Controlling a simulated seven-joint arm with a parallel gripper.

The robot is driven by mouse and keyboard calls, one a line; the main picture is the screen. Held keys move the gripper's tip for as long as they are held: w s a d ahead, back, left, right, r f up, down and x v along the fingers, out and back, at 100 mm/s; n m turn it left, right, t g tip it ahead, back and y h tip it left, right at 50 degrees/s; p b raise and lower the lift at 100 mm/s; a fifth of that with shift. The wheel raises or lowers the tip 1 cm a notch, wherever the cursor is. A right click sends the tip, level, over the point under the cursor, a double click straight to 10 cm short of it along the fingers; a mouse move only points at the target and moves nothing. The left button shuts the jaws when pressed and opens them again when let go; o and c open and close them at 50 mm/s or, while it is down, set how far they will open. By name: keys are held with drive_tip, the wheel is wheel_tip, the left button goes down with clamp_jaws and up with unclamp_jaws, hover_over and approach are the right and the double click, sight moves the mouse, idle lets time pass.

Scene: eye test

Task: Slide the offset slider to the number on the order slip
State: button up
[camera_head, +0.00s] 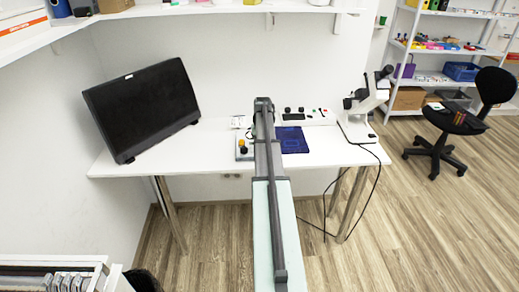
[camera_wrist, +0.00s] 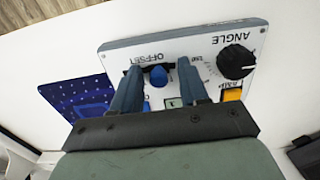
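The control panel (camera_wrist: 205,50) lies below my gripper in the wrist view. Its OFFSET slider has a blue knob (camera_wrist: 158,76) in a dark slot. My gripper (camera_wrist: 159,69) is open, with one finger on each side of the blue knob and gaps between. The fingers and palm hide parts of the panel, including most of the slider's scale. In the head view my arm covers much of the panel (camera_head: 243,153). A small white paper (camera_head: 237,122) behind it may be the order slip; its writing is too small to read.
The panel also has a black ANGLE knob (camera_wrist: 236,61) and a yellow-orange lamp switch (camera_wrist: 232,95). A blue mat (camera_head: 293,142), another panel (camera_head: 318,117), a microscope (camera_head: 357,125) and a monitor (camera_head: 143,108) share the white table (camera_head: 190,150).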

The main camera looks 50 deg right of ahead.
drive_tip(key=shift+r, duration=0.15)
idle(0.3)
drive_tip(key=shift+r, duration=2.9)
